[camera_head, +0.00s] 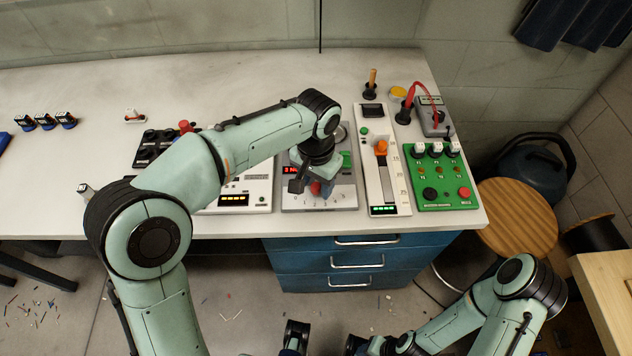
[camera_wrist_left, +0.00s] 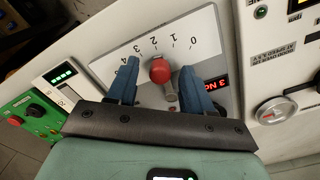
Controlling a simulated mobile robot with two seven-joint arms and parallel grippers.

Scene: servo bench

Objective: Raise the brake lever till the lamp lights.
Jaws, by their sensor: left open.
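A lever with a round red knob (camera_wrist_left: 160,71) stands on a light panel (camera_wrist_left: 205,40) marked 0 to 4, with a red lit display (camera_wrist_left: 215,84). My left gripper (camera_wrist_left: 160,66) is open, its blue fingers on either side of the knob, with gaps showing. In the head view the left gripper (camera_head: 318,188) is over the same panel (camera_head: 345,197), and its wrist hides most of the lever. I cannot tell which light is the task's lamp. My right gripper (camera_head: 293,345) is low at the bottom edge, partly cut off; its jaws are unclear.
Right of that panel stands a white panel with an orange-handled slider (camera_head: 381,147), then a green switch box (camera_head: 436,180). A grey box with a red cable (camera_head: 431,118) is behind. Black knobs (camera_head: 155,145) sit at left.

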